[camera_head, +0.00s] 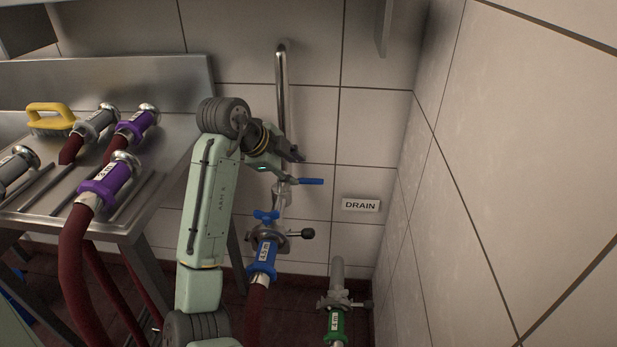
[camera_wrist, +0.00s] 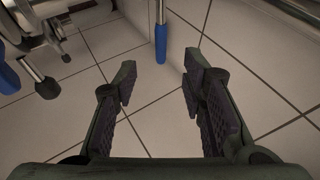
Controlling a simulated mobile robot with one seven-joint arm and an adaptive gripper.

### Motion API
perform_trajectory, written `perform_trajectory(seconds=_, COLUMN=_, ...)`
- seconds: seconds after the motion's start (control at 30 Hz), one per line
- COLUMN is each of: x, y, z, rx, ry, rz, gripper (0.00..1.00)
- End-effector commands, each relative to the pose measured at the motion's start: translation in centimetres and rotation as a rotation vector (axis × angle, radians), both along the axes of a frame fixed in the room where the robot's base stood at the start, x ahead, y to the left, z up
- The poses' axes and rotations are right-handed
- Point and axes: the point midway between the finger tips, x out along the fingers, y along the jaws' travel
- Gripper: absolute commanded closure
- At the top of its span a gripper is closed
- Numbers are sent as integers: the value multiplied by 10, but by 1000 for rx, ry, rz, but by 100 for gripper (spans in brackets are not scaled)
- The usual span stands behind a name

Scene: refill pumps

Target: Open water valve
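The valve's blue lever (camera_head: 311,181) sticks out to the right from the steel water pipe (camera_head: 282,85) on the tiled wall. My gripper (camera_head: 297,156) is just above the lever in the head view. In the wrist view, my gripper (camera_wrist: 159,78) is open, with its two dark padded fingers apart and nothing between them. The blue lever (camera_wrist: 161,42) hangs in from the top of that view, beyond the fingertips and roughly in line with the gap. No contact shows. The valve body is partly hidden by my arm in the head view.
Below the valve, a blue hose coupling (camera_head: 263,257) has a blue wing nut (camera_head: 266,216) and a black-knobbed clamp (camera_head: 305,234). A green coupling (camera_head: 336,324) is lower right, near the DRAIN sign (camera_head: 360,205). A steel table (camera_head: 150,215) with purple couplings stands left.

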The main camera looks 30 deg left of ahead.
Motion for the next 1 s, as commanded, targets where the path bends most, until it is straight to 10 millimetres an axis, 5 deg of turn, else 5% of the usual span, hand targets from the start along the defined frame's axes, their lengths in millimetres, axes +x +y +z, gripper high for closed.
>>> perform_trajectory(seconds=0.43, x=48, y=-9, z=-57, rx=-1, ry=-1, rz=3, gripper=62)
perform_trajectory(seconds=0.83, x=54, y=-10, z=-65, rx=0, ry=-4, rz=2, gripper=62)
perform_trajectory(seconds=1.0, x=54, y=-10, z=-65, rx=0, ry=-4, rz=2, gripper=72)
